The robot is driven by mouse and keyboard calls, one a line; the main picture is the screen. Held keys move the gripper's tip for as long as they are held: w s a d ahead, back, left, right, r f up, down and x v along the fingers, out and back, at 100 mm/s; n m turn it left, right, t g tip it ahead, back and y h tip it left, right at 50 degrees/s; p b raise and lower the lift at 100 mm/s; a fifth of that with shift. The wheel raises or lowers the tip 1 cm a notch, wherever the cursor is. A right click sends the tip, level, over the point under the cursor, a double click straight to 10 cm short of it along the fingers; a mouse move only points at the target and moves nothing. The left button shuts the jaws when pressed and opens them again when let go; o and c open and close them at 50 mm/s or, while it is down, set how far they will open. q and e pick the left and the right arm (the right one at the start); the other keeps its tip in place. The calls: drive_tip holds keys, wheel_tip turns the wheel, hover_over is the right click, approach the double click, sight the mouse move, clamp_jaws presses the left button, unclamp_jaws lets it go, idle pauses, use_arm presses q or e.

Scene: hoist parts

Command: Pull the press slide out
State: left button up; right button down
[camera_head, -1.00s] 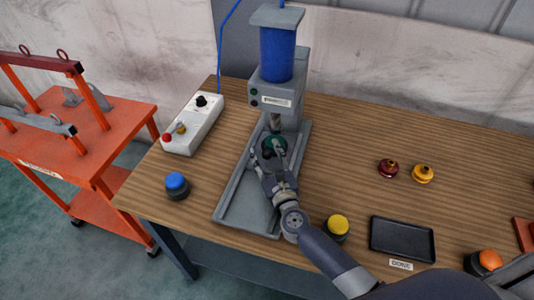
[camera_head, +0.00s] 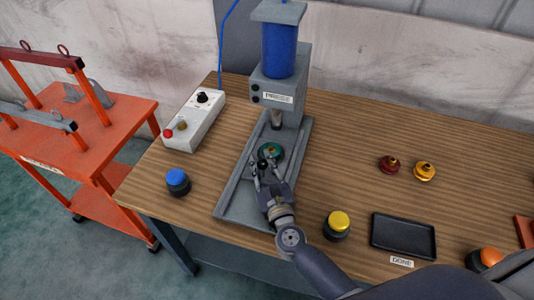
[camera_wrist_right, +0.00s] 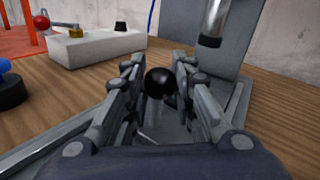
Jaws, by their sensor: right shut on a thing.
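The press (camera_head: 284,85) stands at the back of the wooden table, with a blue cylinder on top and a metal ram (camera_wrist_right: 213,22) pointing down. The press slide, bearing a green round part (camera_head: 270,152), is on the grey base rails, in front of the ram. My right gripper (camera_head: 266,166) is at the slide's front. In the right wrist view, its fingers are shut around a black ball knob (camera_wrist_right: 159,83), the slide's handle. The fingers and knob hide much of the slide there. My left gripper is not in view.
A white control box (camera_head: 194,121) and a blue-topped button (camera_head: 178,181) stand to the left. A yellow-topped button (camera_head: 337,225), a black tray (camera_head: 403,236) and red (camera_head: 389,165) and gold (camera_head: 424,171) parts are to the right. The grey base (camera_head: 228,203) has bare space in front.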

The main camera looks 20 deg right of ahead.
drive_tip(key=s+a, duration=0.2)
drive_tip(key=s+a+b, duration=0.1)
drive_tip(key=s, duration=0.2)
drive_tip(key=s+a+b, duration=0.1)
drive_tip(key=s+a, duration=0.1)
drive_tip(key=s, duration=0.1)
drive_tip(key=shift+s+a+f, duration=0.15)
drive_tip(key=shift+s+a, duration=0.1)
drive_tip(key=shift+a, duration=0.1)
drive_tip(key=shift+s+a, duration=0.45)
drive_tip(key=shift+s, duration=0.25)
drive_tip(key=c, duration=1.3)
unclamp_jaws()
drive_tip(key=s, duration=1.2)
